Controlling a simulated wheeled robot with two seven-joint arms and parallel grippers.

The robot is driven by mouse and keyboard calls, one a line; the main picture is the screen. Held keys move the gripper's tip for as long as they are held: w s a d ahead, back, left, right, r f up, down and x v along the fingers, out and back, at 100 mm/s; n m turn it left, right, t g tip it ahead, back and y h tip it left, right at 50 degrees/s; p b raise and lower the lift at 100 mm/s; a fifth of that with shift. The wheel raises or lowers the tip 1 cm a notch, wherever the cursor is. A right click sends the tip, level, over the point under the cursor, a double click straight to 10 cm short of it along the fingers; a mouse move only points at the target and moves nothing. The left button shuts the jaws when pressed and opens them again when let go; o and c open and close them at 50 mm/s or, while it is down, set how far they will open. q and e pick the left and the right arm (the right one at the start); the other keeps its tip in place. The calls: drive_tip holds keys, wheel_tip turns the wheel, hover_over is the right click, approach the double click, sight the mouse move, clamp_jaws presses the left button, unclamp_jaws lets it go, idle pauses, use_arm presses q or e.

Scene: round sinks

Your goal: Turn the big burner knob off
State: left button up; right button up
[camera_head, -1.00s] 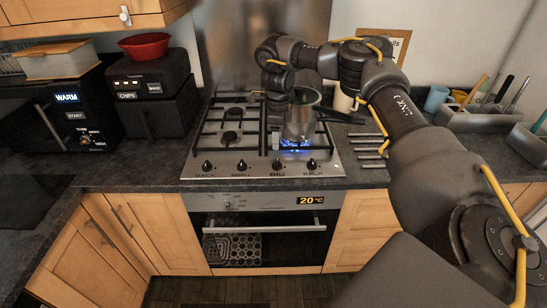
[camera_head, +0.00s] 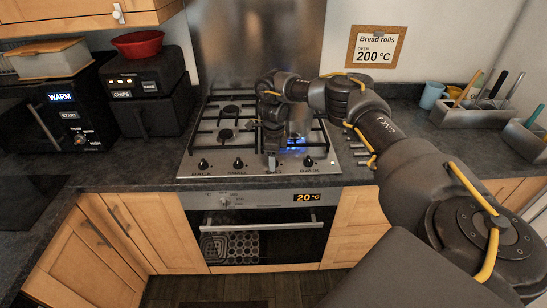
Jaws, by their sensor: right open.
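The hob (camera_head: 215,172) has a row of black knobs along its front edge. Two knobs at the left (camera_head: 203,164) and (camera_head: 238,163) and one at the right (camera_head: 308,161) show clearly. The big burner knob, third from the left, is hidden behind my right gripper (camera_head: 271,164). That gripper points down over the knob's place and is open; I cannot tell whether it touches the knob. A blue flame (camera_head: 296,147) burns at the front right burner. My left gripper is out of view.
The oven (camera_head: 260,222) below shows 20 °C on its display. Black appliances (camera_head: 150,90) stand to the left. A utensil holder (camera_head: 465,117) and a blue cup (camera_head: 431,96) stand at the right. A recipe sign (camera_head: 376,48) hangs behind. The counter at front left is clear.

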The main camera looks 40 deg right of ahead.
drive_tip(key=c, duration=1)
